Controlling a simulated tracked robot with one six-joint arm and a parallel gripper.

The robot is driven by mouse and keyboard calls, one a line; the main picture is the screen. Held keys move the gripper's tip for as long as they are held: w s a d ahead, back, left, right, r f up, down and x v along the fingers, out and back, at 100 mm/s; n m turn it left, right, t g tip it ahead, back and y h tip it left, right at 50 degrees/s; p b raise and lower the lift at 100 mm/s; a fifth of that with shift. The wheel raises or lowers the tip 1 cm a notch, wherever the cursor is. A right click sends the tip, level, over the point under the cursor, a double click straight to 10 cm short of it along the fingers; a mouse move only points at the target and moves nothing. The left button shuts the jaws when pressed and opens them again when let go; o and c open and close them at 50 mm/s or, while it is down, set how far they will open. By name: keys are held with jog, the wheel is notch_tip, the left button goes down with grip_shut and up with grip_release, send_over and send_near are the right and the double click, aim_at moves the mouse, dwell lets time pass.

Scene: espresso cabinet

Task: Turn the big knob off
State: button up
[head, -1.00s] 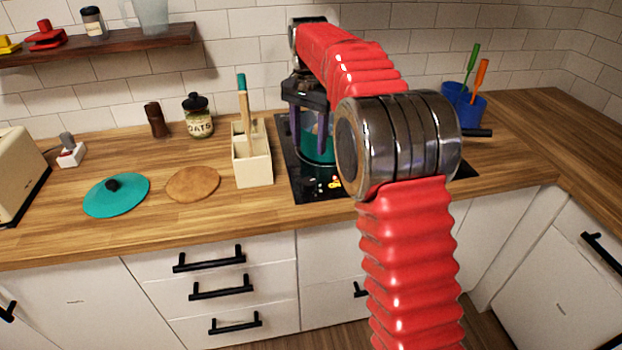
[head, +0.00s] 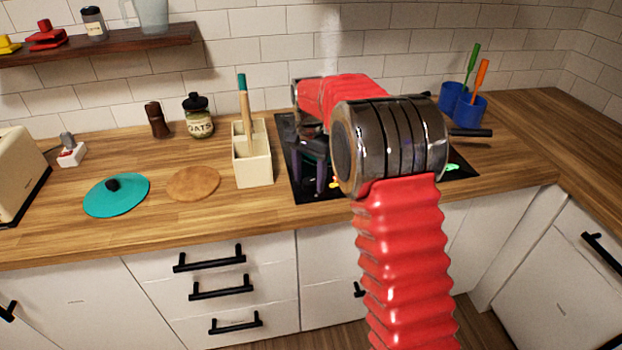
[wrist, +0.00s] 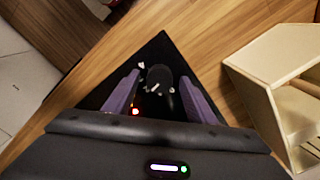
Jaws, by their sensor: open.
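In the wrist view a dark round knob (wrist: 158,77) with a white mark stands on the black cooktop (wrist: 148,52), near its corner. My gripper (wrist: 160,82) is open, with one purple finger on each side of the knob. I cannot tell whether either finger touches it. A small red light (wrist: 136,112) glows beside the knob. In the head view my gripper (head: 308,185) points down over the front left of the cooktop (head: 287,128). The knob cannot be made out there, and my arm hides much of the cooktop.
A utensil box (head: 254,172) stands just left of the cooktop; its wall shows at right in the wrist view (wrist: 256,90). A black handle (head: 470,132) sticks out at right by blue cups (head: 468,108). A teal lid (head: 115,197) and round board (head: 193,184) lie farther left.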

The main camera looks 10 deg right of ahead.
jog(key=shift+f, duration=0.3)
jog(key=shift+c, duration=0.4)
jog(key=c, duration=0.9)
jog(key=shift+d, duration=0.25)
jog(key=shift+c, duration=0.3)
jog(key=shift+a, duration=0.15)
